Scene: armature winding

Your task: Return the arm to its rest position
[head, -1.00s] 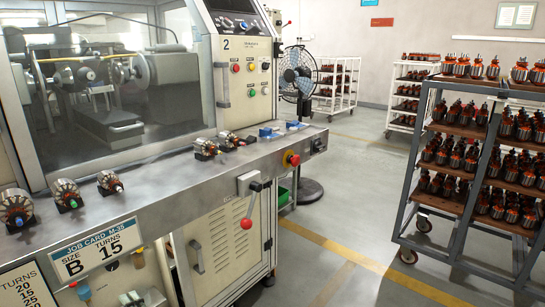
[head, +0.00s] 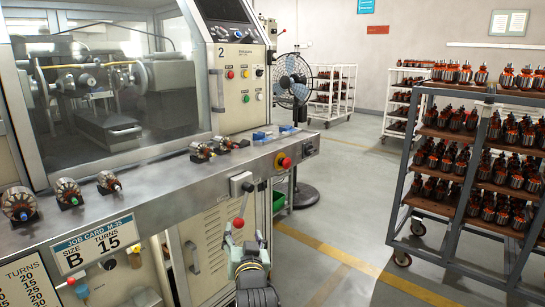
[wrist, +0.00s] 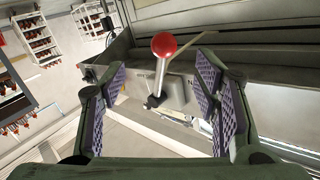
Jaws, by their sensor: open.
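My gripper (head: 247,250) shows at the lower middle of the head view, just below the red-knobbed lever (head: 238,222) on the front of the machine bench. The lever hangs down from its grey bracket (head: 241,184). In the wrist view my gripper (wrist: 160,85) is open, with its purple-padded fingers spread wide to both sides. Nothing is held, and the fingers appear apart from the lever.
The bench (head: 150,195) carries several armatures (head: 202,152) and a job card (head: 96,248) reading size B, 15 turns. A red stop button (head: 283,161) sits near its right end. A loaded rack (head: 460,160) and a fan (head: 293,75) stand right. Floor is open between bench and rack.

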